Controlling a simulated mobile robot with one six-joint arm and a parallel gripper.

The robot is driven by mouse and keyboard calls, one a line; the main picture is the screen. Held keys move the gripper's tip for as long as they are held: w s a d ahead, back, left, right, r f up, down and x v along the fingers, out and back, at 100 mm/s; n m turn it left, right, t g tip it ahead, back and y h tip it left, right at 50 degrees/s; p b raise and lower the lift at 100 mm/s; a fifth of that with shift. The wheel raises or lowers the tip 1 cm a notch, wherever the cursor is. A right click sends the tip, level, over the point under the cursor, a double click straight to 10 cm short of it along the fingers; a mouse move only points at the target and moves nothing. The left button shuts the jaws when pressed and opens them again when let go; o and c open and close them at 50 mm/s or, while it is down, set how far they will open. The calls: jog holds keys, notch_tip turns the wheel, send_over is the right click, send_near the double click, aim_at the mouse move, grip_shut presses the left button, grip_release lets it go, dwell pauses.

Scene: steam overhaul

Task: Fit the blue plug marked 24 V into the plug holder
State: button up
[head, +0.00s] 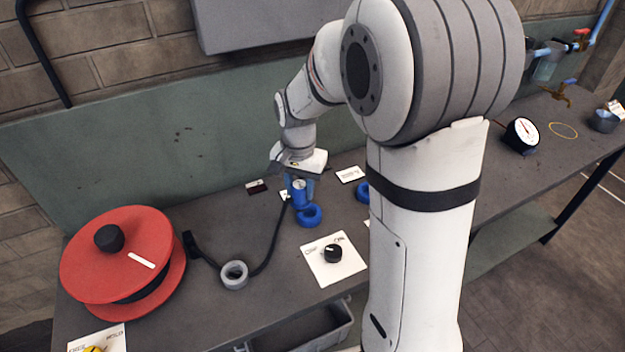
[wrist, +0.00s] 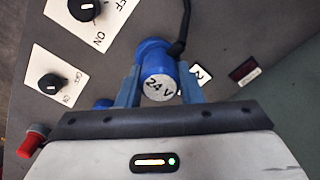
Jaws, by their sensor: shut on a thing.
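The blue plug (wrist: 158,87), with a pale end face marked 24 V, sits between the blue fingers of my gripper (wrist: 160,78), which is shut on it. In the head view my gripper (head: 300,188) points down and holds the plug (head: 299,194) upright over the bench. A blue ring (head: 310,216), which looks like the plug holder, is just below and in front of it. Whether plug and ring touch I cannot tell. A black cable (wrist: 186,25) shows beside the plug. A second blue ring (head: 362,190) is partly hidden by my arm.
On the bench (head: 205,318) are a red cable reel (head: 115,255), a grey ring (head: 234,275) by the cable, and a black knob (head: 333,252) on a white plate. A small dark red panel (head: 257,186) lies behind. A gauge (head: 521,134) stands right.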

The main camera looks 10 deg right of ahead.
jog(key=s+a, duration=0.5)
jog(key=a, duration=0.2)
jog(key=shift+a, duration=0.35)
jog(key=shift+a, duration=0.1)
jog(key=s+a, duration=0.6)
jog(key=a, duration=0.3)
jog(key=shift+a+b, duration=0.25)
jog(key=shift+b, duration=0.1)
jog(key=shift+s+f+b, duration=0.1)
jog(key=shift+f+b, duration=2.15)
jog(key=shift+f, duration=0.7)
jog(key=o, duration=1.1)
jog(key=shift+o, duration=0.2)
